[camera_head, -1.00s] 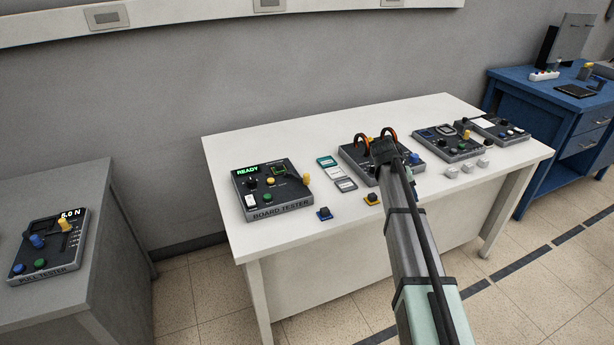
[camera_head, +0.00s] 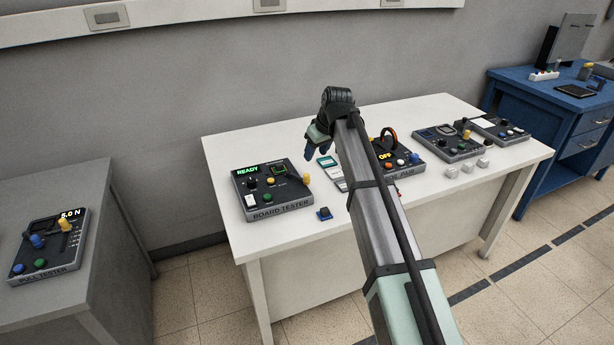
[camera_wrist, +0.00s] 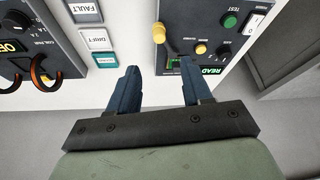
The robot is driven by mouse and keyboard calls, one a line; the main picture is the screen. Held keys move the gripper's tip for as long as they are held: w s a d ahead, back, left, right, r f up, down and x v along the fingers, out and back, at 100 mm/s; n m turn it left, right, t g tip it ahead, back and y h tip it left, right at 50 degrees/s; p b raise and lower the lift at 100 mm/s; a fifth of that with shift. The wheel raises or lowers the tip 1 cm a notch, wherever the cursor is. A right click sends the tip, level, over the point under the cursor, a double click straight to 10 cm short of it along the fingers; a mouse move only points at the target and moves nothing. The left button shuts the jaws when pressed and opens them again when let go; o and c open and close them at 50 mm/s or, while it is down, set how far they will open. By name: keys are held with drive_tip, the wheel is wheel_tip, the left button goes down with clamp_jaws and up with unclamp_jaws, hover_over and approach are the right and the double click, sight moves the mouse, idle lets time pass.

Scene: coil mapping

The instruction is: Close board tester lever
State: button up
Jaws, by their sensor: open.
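The board tester (camera_head: 272,206) is a dark box at the left of the white table, with a green READY display. It also shows upside down in the wrist view (camera_wrist: 218,12). Its lever has a yellow knob (camera_head: 305,178), at the box's right side; in the wrist view the yellow knob (camera_wrist: 159,33) is at the box's left edge. My gripper (camera_wrist: 166,80) is open and empty, its two blue fingers apart. In the head view my gripper (camera_head: 318,150) hangs above the table, to the right of the tester and apart from it.
A coil pair box (camera_head: 398,158) with an OFF display and orange coils stands to the right, partly behind my arm. Label cards (camera_head: 328,170) lie between the boxes. A blue block (camera_head: 324,213) lies at the front. A pull tester (camera_head: 50,245) sits on the grey table at left.

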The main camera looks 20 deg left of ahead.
sight(307, 175)
drive_tip(key=x, duration=1.3)
drive_tip(key=shift+w+f, duration=0.1)
drive_tip(key=shift+f, duration=0.25)
clamp_jaws()
